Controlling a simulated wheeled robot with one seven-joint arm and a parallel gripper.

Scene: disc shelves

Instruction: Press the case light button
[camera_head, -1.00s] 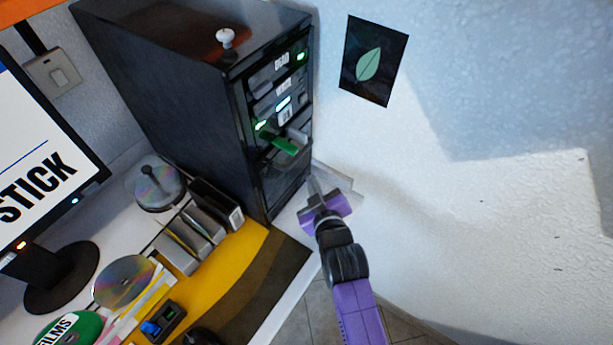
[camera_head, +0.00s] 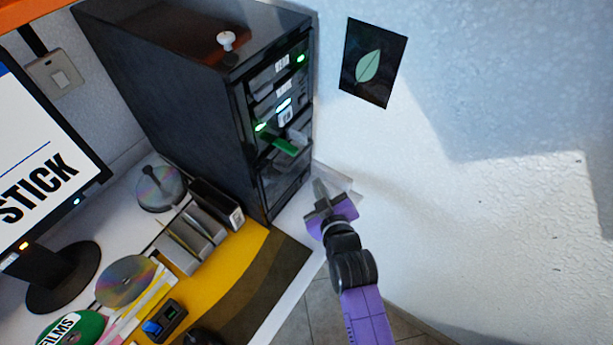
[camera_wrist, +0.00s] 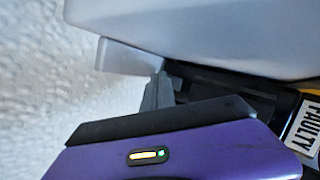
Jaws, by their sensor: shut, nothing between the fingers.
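The black computer case (camera_head: 165,95) stands upright at the back of the desk, its front panel turned to the right. The panel carries small lit spots: a green one (camera_head: 301,58) at the top, a white one (camera_head: 284,104) in the middle and another green one (camera_head: 261,127) lower left. I cannot tell which is the light button. My gripper (camera_head: 319,188) is shut and empty, in front of the lower panel and apart from it. In the wrist view the closed fingers (camera_wrist: 158,92) point toward a pale surface; no button shows there.
A green stick (camera_head: 284,146) juts out of the case front. A white knob (camera_head: 226,40) stands on top. Grey slotted holders (camera_head: 190,238), discs (camera_head: 125,281) and a monitor (camera_head: 45,165) fill the desk. A white wall (camera_head: 480,200) lies right. A FAULTY label (camera_wrist: 305,128) shows in the wrist view.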

